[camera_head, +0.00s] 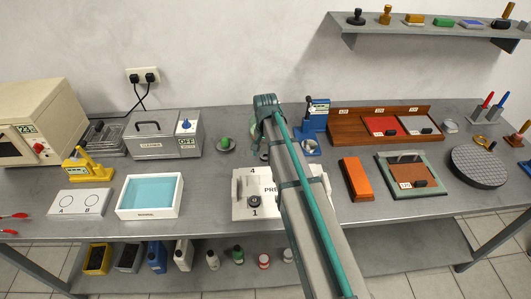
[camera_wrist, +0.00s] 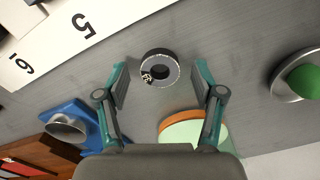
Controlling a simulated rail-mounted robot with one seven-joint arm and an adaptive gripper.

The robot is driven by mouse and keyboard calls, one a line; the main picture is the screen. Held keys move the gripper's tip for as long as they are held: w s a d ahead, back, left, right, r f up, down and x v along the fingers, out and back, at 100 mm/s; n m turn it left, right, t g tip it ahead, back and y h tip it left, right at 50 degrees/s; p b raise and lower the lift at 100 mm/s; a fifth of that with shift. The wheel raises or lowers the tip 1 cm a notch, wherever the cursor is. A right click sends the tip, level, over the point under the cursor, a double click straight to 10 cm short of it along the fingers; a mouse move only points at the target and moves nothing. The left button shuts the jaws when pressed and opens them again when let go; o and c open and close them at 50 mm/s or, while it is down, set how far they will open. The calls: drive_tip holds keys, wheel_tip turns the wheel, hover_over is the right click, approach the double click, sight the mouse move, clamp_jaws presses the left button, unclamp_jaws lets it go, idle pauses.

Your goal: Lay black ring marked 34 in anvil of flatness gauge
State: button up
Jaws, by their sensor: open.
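A black ring (camera_wrist: 160,67) with a light grey top face lies flat on the grey bench. A small mark sits on its edge; I cannot read it surely. In the head view my arm mostly hides that spot. My gripper (camera_wrist: 161,82) is open and empty, its fingertips to either side of the ring and slightly below it in the wrist view. A blue gauge stand (camera_head: 314,122) with a small display stands just right of my arm, and a round metal seat shows at its base. It also shows in the wrist view (camera_wrist: 78,112); I cannot read its name.
A dish with a green knob (camera_wrist: 297,80) and an orange-rimmed pale green disc (camera_wrist: 190,128) flank the ring. A yellow gauge (camera_head: 78,166) stands far left; a wooden rack (camera_head: 350,127) is right.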

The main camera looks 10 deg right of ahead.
drive_tip(key=shift+r, duration=0.15)
wheel_tip(320, 180, up, 11)
drive_tip(key=b, duration=0.2)
drive_tip(key=shift+o, duration=0.4)
drive_tip(key=shift+r, duration=0.55)
